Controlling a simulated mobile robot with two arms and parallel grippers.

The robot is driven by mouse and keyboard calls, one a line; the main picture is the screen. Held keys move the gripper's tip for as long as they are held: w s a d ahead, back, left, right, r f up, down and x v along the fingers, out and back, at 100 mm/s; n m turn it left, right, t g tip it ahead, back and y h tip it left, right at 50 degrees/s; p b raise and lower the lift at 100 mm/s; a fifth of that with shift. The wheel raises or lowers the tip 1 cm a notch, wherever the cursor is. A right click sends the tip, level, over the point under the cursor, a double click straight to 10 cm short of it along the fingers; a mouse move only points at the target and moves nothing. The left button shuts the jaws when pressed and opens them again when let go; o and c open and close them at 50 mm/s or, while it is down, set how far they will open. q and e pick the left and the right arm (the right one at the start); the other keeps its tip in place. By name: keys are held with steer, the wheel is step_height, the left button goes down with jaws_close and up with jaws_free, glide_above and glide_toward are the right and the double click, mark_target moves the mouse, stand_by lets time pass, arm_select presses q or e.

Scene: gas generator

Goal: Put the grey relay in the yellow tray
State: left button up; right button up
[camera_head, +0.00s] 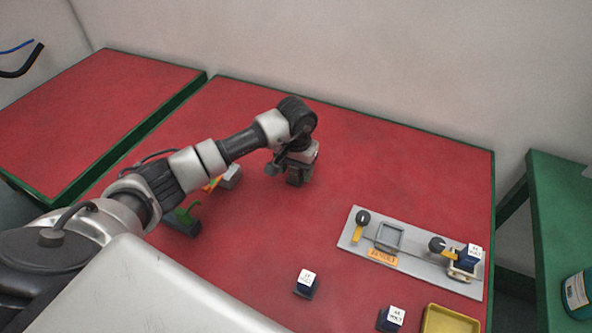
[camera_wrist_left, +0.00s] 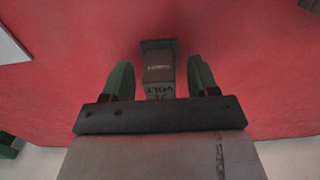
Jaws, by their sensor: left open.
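A grey relay (camera_wrist_left: 158,70) with a printed label stands on the red table in the left wrist view, between the two green fingers. My left gripper (camera_wrist_left: 160,78) is open around it, with a gap on each side. In the head view my left gripper (camera_head: 298,176) points down at the middle of the table; I cannot clearly separate the relay from the fingers there. The yellow tray (camera_head: 450,322) is at the bottom right, partly cut off by the picture edge. My right gripper is not in view.
A grey panel (camera_head: 350,241) with switches and a seated blue relay (camera_head: 468,258) lies at the right. A light grey block (camera_head: 231,176) sits by my left arm. The table behind the panel is clear.

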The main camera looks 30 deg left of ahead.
arm_select(q)
steer(key=shift+f, duration=0.3)
steer(key=c, duration=1.1)
steer(key=shift+r, duration=0.1)
steer(key=shift+r, duration=0.5)
step_height(320, 180, up, 3)
steer(key=shift+w+a+f+b, duration=0.1)
steer(key=shift+b, duration=0.45)
steer(key=d+r+b, duration=0.1)
steer(key=d+r, duration=0.2)
steer(key=d, duration=0.3)
steer(key=s+d+r+b, duration=0.1)
steer(key=d+r, duration=0.3)
steer(key=d, duration=0.2)
